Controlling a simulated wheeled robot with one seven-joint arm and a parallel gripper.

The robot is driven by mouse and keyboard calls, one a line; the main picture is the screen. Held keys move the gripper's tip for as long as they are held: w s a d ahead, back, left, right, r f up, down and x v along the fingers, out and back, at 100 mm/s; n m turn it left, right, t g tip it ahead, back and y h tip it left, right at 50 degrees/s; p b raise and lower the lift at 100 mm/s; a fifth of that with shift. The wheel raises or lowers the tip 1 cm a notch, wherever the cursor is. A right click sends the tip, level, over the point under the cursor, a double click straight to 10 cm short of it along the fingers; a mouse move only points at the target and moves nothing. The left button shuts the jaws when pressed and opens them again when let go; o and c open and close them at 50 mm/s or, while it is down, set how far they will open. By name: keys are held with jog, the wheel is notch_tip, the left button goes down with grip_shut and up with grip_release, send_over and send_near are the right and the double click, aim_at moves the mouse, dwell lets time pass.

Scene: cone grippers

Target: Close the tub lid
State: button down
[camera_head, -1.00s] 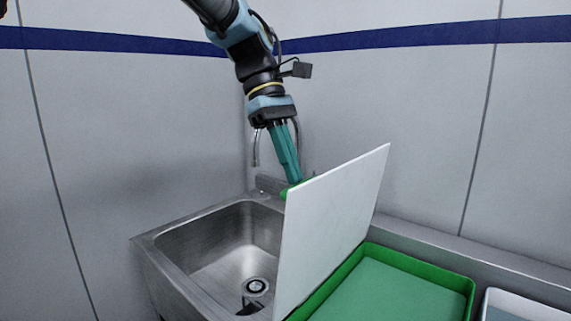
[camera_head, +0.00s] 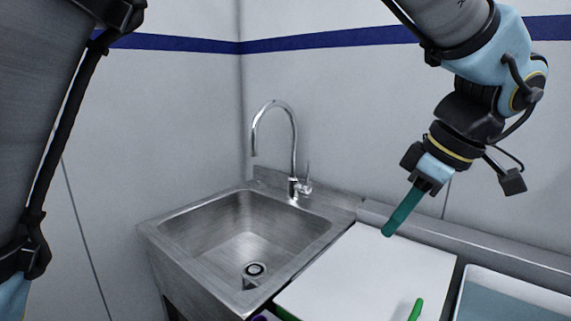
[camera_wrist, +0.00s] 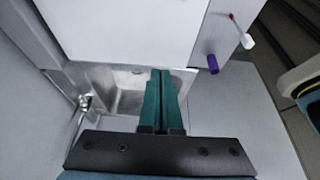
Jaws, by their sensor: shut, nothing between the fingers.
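The white tub lid (camera_head: 370,270) lies flat, or nearly so, over the tub beside the sink, and hides its inside. A small piece of the green tub rim (camera_head: 284,312) shows at the lid's near left corner. A green handle-like piece (camera_head: 416,309) sticks up at the lid's near edge. My gripper (camera_head: 387,232) is shut and empty, its teal fingers pointing down at the lid's far part; I cannot tell whether they touch it. In the wrist view the shut fingers (camera_wrist: 163,74) show below a white panel, probably the lid (camera_wrist: 130,28).
The steel sink (camera_head: 240,235) with its tap (camera_head: 294,150) is left of the lid. A white-rimmed tray (camera_head: 510,290) stands close on the right. The wrist view shows a purple object (camera_wrist: 212,63) and a small white item with a red end (camera_wrist: 246,40). Walls close off the back.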

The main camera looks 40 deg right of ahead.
jog(key=s+f+t+b, duration=0.1)
jog(key=f, duration=0.1)
jog(key=s+d+f+t+b, duration=0.1)
jog(key=s+f+b, duration=0.1)
jog(key=f, duration=0.1)
jog(key=s+f+t+b, duration=0.1)
jog(key=s+f, duration=0.1)
jog(key=shift+s+d+f+t+y, duration=0.2)
jog(key=shift+f+t+y, duration=0.1)
jog(key=shift+t+y, duration=0.1)
jog(key=f+b, duration=0.1)
jog(key=s+f+b, duration=0.1)
jog(key=f, duration=0.1)
jog(key=s+f+b, duration=0.1)
jog(key=shift+d+f, duration=0.25)
jog(key=shift+d, duration=0.05)
jog(key=shift+s+f+b, duration=0.25)
jog(key=shift+f+b, duration=0.5)
jog(key=shift+f, duration=0.1)
